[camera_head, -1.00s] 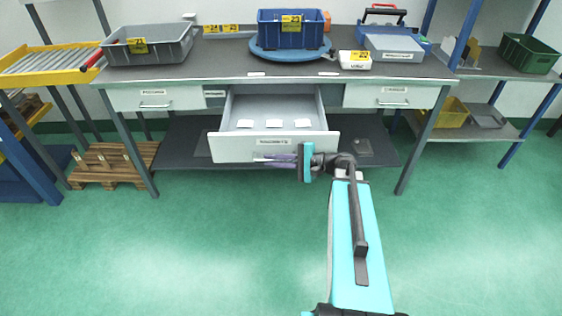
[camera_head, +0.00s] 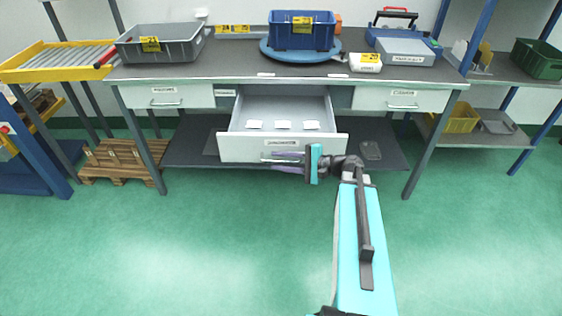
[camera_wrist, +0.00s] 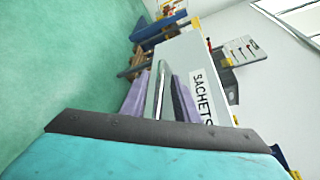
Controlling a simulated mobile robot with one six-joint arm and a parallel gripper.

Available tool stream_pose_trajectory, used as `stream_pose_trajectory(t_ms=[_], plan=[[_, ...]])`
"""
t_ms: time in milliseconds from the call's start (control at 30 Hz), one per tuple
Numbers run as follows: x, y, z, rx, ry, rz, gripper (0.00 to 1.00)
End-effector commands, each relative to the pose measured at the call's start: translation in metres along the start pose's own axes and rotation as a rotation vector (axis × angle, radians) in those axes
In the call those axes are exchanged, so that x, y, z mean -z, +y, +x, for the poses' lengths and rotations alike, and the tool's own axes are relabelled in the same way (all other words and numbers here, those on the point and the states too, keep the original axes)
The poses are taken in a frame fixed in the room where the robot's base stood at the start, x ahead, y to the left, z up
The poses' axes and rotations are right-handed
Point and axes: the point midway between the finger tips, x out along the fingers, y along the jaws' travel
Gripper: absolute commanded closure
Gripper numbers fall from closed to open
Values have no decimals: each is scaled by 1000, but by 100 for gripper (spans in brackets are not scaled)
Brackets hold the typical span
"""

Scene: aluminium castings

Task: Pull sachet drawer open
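The sachet drawer (camera_head: 240,147) is the middle drawer under the bench and stands pulled out, with its inside showing. Its label reads SACHETS in the wrist view (camera_wrist: 202,97). My gripper (camera_head: 287,161) is at the drawer front, right of its middle. In the wrist view, the purple fingers (camera_wrist: 160,100) lie on either side of the bar handle (camera_wrist: 158,88). They look spread, with a gap to the bar. Several small white packets (camera_head: 283,125) lie in the drawer.
Closed drawers flank it, left (camera_head: 168,97) and right (camera_head: 402,99). Bins and a blue crate (camera_head: 301,38) stand on the bench (camera_head: 230,62). A lower shelf (camera_head: 200,150) lies under the drawer. A wooden pallet (camera_head: 122,160) is on the floor at left. The green floor (camera_head: 200,250) in front is clear.

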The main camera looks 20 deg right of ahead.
Motion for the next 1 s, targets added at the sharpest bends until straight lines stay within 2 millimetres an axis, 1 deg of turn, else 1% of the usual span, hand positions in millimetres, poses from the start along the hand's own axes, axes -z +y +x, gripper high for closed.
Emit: stream_pose_trajectory(t_ms=[167, 267, 1000], plan=[[0, 0, -7, 0, 0, 0, 72], [0, 0, -15, 1, 2, 0, 72], [1, 1, -109, 1, 3, 1, 72]])
